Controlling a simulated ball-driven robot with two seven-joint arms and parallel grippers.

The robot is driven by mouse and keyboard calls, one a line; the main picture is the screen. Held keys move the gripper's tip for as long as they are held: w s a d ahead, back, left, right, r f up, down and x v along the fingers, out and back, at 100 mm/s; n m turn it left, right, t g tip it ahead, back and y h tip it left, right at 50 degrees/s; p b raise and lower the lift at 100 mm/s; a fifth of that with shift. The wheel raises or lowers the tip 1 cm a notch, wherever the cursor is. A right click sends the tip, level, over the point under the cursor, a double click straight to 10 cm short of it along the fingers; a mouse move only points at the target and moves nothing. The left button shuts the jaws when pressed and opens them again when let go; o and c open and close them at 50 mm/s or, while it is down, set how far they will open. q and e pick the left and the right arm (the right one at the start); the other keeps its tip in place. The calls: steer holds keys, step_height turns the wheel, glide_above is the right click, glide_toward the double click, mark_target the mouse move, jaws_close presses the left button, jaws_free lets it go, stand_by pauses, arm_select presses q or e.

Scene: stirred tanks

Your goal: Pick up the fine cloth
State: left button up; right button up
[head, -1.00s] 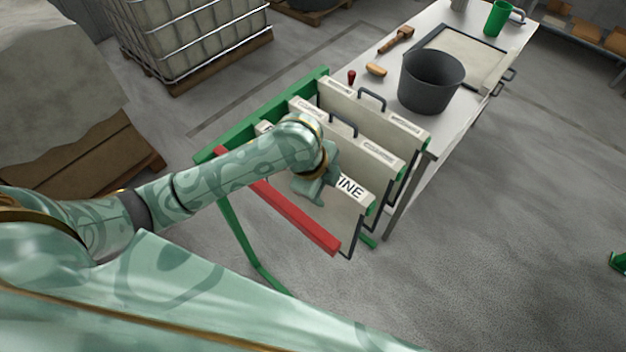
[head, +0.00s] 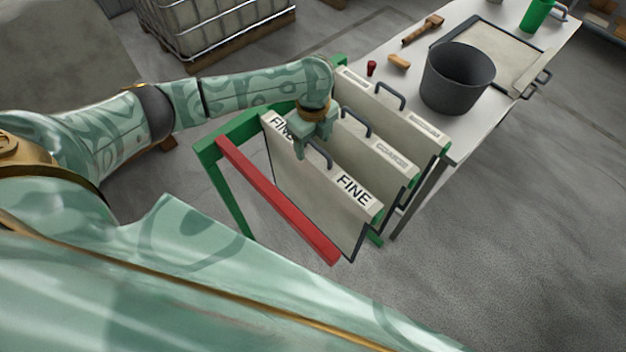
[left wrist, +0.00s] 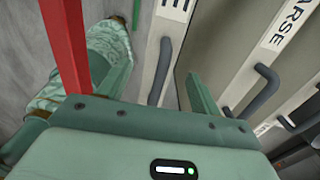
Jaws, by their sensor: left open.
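The fine cloth (head: 318,207) is a pale framed panel marked FINE at both ends of its top bar, with a dark handle (head: 320,154). It hangs upright in the green rack (head: 208,150), nearest the red bar. My left gripper (head: 312,148) is over the middle of its top edge, beside the handle, open and empty. In the left wrist view the open fingers (left wrist: 160,90) lie on either side of the fine cloth's handle (left wrist: 160,72). I cannot tell how deep they reach around it. My right gripper is not in view.
A red bar (head: 278,202) runs along the rack's near side. Two more framed panels, one labelled COARSE (head: 390,155), hang close behind, with handles. The table beyond carries a dark bucket (head: 457,78), a brush (head: 423,30) and a tray frame (head: 497,52).

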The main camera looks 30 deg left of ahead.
mark_target(314, 155)
arm_select(q)
steer(key=f, duration=0.1)
steer(key=f+b, duration=0.1)
steer(key=f, duration=0.2)
steer(key=shift+s+d+f, duration=0.15)
steer(key=shift+d+f, duration=0.1)
steer(key=shift+f, duration=0.5)
jaws_close()
